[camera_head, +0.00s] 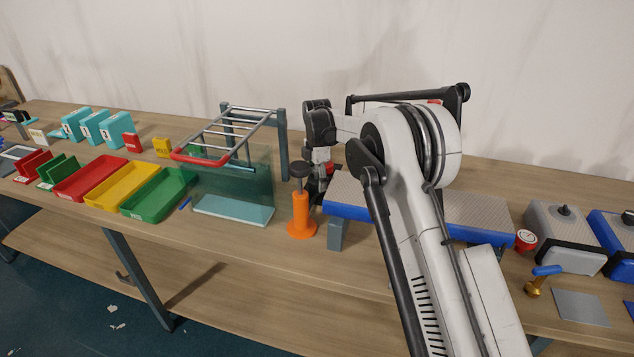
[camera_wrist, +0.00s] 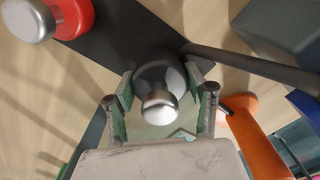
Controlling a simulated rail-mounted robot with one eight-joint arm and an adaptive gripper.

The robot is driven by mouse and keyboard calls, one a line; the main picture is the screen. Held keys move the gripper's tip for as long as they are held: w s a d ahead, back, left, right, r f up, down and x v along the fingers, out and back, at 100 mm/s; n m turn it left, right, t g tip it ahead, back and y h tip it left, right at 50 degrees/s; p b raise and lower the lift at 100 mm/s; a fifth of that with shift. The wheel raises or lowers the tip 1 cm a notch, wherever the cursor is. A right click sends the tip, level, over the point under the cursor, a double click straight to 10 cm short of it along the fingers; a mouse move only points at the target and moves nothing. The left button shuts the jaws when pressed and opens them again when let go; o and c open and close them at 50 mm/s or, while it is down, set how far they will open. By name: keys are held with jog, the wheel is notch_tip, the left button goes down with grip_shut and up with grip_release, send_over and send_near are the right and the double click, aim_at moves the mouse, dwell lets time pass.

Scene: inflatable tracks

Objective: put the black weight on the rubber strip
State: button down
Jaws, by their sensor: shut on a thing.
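The black weight (camera_wrist: 158,78), dark and round with a shiny metal knob, is between the fingers of my gripper (camera_wrist: 162,103) in the wrist view. My gripper is shut on it, with a green-padded finger on each side. A flat dark band (camera_wrist: 125,35), which looks like the rubber strip, runs behind the weight in the wrist view. I cannot tell whether the weight touches it. In the head view my gripper (camera_head: 318,182) is small and dark behind the orange stand, and the weight cannot be made out there.
A red weight (camera_wrist: 76,17) with a metal knob is at upper left in the wrist view. The orange stand (camera_head: 302,215) is close to my gripper. A glass-like panel with a rack (camera_head: 235,180) stands left of it, and a blue-edged platform (camera_head: 345,209) right.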

jog(key=shift+f, duration=0.35)
jog(key=shift+f, duration=0.1)
jog(key=c, duration=0.8)
grip_release()
notch_tip(320, 180, up, 12)
jog(key=shift+r, duration=0.15)
